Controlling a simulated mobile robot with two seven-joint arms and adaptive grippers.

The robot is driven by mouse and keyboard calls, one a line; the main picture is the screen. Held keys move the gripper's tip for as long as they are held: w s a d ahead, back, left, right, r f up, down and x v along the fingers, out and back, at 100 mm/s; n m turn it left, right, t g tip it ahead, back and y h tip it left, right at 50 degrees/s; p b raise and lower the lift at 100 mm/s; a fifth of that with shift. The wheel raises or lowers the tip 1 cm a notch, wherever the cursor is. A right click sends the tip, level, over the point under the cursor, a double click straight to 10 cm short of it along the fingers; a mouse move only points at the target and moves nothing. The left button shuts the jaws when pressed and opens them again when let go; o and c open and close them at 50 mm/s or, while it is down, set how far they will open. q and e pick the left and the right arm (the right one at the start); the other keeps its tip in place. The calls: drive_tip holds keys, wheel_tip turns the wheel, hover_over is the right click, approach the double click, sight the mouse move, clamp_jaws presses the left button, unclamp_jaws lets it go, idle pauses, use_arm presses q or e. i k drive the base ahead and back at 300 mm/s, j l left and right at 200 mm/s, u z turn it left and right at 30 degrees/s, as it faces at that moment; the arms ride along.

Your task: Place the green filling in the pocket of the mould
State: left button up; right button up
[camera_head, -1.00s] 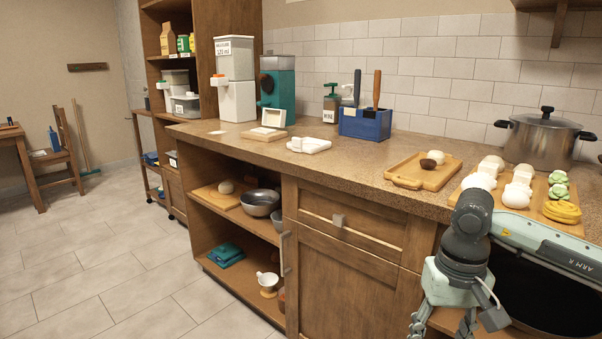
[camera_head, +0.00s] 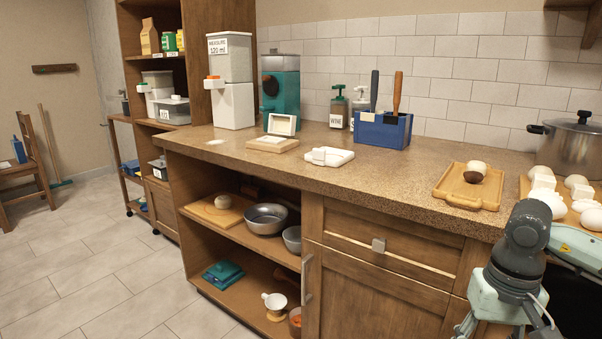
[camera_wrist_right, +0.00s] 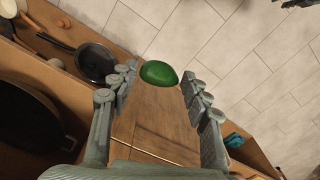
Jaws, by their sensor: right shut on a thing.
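The green filling (camera_wrist_right: 159,74) is a smooth, dark green oval between the fingertips of my right gripper (camera_wrist_right: 158,80) in the right wrist view. The gripper is shut on it and holds it in the air in front of the cabinet. In the head view my right arm comes in at the lower right, with its gripper below the picture edge. A white block with a short handle (camera_head: 329,156), possibly the mould, lies on the counter; I cannot make out its pocket clearly. A wooden board with an upright white frame (camera_head: 283,125) stands left of it. My left gripper is not in view.
The blue tool holder (camera_head: 383,131) stands behind the white block. A wooden board (camera_head: 456,199) with a pale and brown ball is nearer on the right, and a steel pot (camera_head: 575,147) is at the right edge. Counter around the white block is clear.

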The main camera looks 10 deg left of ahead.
sight(272, 142)
drive_tip(key=i+j+z, duration=0.1)
drive_tip(key=j, duration=0.35)
drive_tip(key=i+j, duration=0.15)
drive_tip(key=j, duration=0.35)
drive_tip(key=i+j+z, duration=0.15)
drive_tip(key=j, duration=0.8)
drive_tip(key=i+j, duration=0.1)
drive_tip(key=j, duration=0.4)
drive_tip(key=i+j, duration=0.15)
drive_tip(key=j, duration=0.3)
drive_tip(key=i+j, duration=0.1)
drive_tip(key=j, duration=0.4)
drive_tip(key=i+j+z, duration=0.1)
drive_tip(key=j, duration=0.4)
